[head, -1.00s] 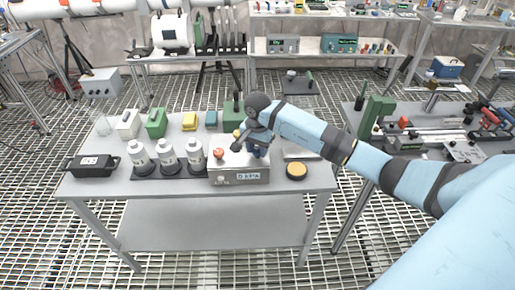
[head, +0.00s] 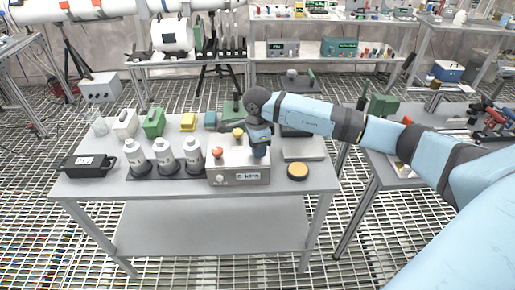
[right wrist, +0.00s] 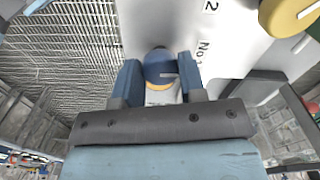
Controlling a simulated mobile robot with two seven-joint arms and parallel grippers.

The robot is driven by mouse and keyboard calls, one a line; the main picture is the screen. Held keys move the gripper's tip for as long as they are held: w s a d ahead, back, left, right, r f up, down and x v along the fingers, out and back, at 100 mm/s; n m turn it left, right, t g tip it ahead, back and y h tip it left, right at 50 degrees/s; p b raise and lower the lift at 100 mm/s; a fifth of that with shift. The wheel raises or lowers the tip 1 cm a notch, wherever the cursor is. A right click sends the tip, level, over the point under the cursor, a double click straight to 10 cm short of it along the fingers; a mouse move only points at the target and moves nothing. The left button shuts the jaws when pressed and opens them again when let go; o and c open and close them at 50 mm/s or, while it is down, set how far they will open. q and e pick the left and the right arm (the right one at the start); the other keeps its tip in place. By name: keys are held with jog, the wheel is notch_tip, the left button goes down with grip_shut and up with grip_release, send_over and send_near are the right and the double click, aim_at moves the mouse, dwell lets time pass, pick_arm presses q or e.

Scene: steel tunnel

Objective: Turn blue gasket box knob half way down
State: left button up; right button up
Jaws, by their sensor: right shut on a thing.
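The gasket box (head: 240,176) is a grey metal box with a "0 kPa" display, at the front right of the middle table. A red knob (head: 217,152) and a yellow knob (head: 237,132) show on it. The yellow one also shows at the top right of the right wrist view (right wrist: 288,14). My right gripper (head: 260,150) points down at the box's right end. In the right wrist view, its blue fingers (right wrist: 160,72) are shut on the round blue knob (right wrist: 158,66), one on each side. In the head view, the gripper mostly hides that knob. My left gripper is out of view.
Several white bottles (head: 164,156) stand close left of the box, with a black case (head: 88,166) beyond them. A round yellow-topped disc (head: 298,171) lies right of the box. Small coloured boxes (head: 153,123) line the back. A second table (head: 385,180) stands at the right.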

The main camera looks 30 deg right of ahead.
jog(key=m, duration=0.4)
jog(key=shift+m, duration=0.3)
jog(key=m, duration=0.4)
jog(key=shift+m+b, duration=0.3)
jog(key=m, duration=0.4)
jog(key=shift+m+p, duration=0.45)
jog(key=shift+m, duration=2.05)
jog(key=o, duration=0.9)
jog(key=shift+r, duration=0.1)
